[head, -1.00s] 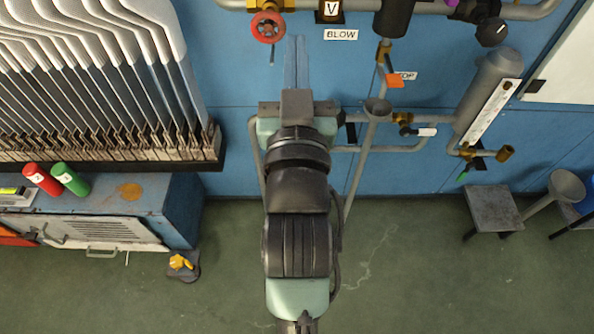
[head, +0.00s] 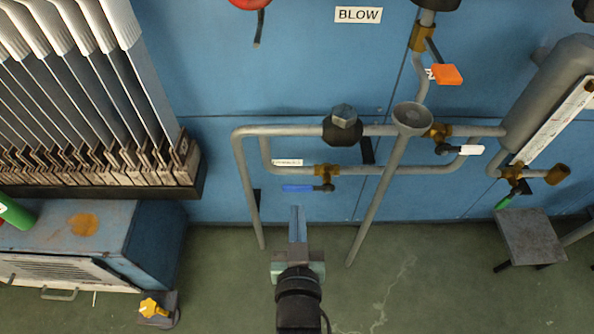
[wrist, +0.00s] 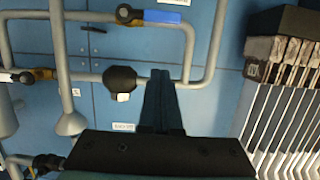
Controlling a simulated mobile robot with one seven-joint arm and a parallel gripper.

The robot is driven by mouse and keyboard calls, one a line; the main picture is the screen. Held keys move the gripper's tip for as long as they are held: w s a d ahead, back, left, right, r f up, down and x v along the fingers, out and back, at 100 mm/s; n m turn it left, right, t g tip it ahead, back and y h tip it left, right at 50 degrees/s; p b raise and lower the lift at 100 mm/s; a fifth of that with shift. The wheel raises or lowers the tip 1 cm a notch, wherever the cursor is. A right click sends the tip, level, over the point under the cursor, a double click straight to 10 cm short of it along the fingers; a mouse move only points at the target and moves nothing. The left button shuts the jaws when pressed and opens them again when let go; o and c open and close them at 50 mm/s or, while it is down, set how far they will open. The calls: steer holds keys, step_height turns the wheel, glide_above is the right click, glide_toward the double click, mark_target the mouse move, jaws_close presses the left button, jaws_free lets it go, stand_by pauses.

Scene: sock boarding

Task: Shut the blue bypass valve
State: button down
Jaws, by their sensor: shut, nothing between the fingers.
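The blue bypass valve's lever (head: 298,188) points left from its dark pivot, roughly parallel to the lower horizontal pipe. Its brass body (head: 327,170) sits on that pipe. In the wrist view the blue lever (wrist: 162,17) is at the top, also along its pipe, with a dark knob at one end. My gripper (head: 297,210) is shut and empty, its fingertips just below the lever in the head picture. In the wrist view my gripper (wrist: 161,75) shows as two dark fingers together, apart from the lever.
A grey funnel (head: 412,118) and a black fitting with a hex top (head: 343,124) stand on the upper pipe. A white-handled valve (head: 470,150), an orange-handled valve (head: 446,74) and a green-handled valve (head: 507,200) are to the right. A rack of boards (head: 90,90) is at left.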

steer(key=shift+w, duration=0.2)
stand_by(0.3)
steer(key=b, duration=0.4)
glide_above(297, 190)
steer(key=s, duration=0.1)
step_height(297, 190, down, 3)
steer(key=shift+s+f+b, duration=0.15)
steer(key=shift+f+b, duration=0.3)
steer(key=shift+f, duration=0.2)
steer(key=shift+s+f+b, duration=0.15)
steer(key=shift+f+b, duration=0.3)
steer(key=shift+f, duration=0.6)
steer(key=shift+b, duration=0.3)
